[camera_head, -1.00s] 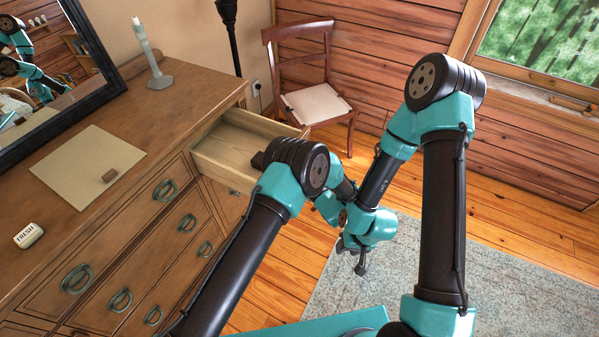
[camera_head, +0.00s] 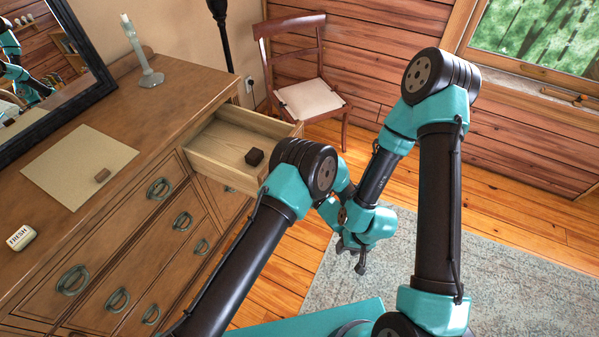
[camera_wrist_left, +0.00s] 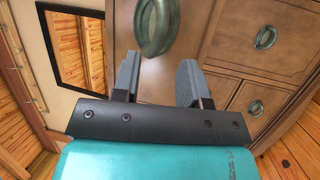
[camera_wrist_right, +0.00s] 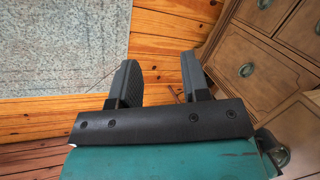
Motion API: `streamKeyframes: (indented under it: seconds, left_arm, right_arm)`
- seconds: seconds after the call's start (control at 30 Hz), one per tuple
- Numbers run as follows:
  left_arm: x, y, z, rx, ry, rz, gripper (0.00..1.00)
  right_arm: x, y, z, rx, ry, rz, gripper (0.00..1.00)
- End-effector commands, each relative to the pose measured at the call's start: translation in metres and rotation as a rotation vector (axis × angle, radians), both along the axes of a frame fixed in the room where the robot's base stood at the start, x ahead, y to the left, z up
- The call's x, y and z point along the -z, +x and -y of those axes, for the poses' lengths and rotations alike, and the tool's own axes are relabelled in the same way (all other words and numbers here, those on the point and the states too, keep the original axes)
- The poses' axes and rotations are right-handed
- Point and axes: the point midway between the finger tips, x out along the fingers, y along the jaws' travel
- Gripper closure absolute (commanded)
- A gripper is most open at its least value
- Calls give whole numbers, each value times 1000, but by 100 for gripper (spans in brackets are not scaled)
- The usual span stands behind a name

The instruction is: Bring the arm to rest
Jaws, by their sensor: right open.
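My right gripper (camera_head: 352,262) hangs in the air over the floor near the rug, right of the dresser, in the head view. In the right wrist view (camera_wrist_right: 162,84) its fingers are apart with nothing between them. My left gripper (camera_wrist_left: 158,82) shows in the left wrist view with its fingers apart and empty, facing the dresser front and a drawer handle (camera_wrist_left: 157,25). In the head view I cannot make out the left gripper's fingers behind the arms.
The dresser (camera_head: 140,230) has an open drawer (camera_head: 222,146) holding a dark block (camera_head: 254,157). On top are a mat (camera_head: 75,165) with a brown block (camera_head: 102,175), a FRESH-labelled box (camera_head: 21,237) and a candlestick (camera_head: 150,77). A chair (camera_head: 310,97) stands behind; the rug (camera_head: 510,265) is clear.

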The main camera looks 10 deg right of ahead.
Motion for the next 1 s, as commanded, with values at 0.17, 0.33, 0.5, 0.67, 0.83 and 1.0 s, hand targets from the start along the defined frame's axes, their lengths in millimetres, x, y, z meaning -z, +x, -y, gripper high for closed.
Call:
streamKeyframes:
  seconds: [0.17, 0.33, 0.5, 0.67, 0.83, 1.0]
  left_arm:
    - [4, -15, 21, 51, 20, -3, 60]
    - [1, -1, 13, 51, 18, -3, 60]
    - [-4, 20, 2, 51, 18, -2, 60]
    - [-9, 40, -8, 49, 15, -1, 60]
    - [-13, 51, -14, 48, 15, 3, 60]
    - [-14, 54, -15, 47, 13, 5, 60]
  right_arm:
    - [-2, 20, -5, -20, -4, 48, 57]
    - [-3, 22, -6, -24, -4, 52, 57]
    - [-3, 26, -8, -28, -5, 59, 57]
    - [-3, 29, -7, -25, -6, 64, 57]
    - [-2, 26, -7, -24, -6, 55, 57]
    - [-2, 24, -7, -22, -5, 51, 57]
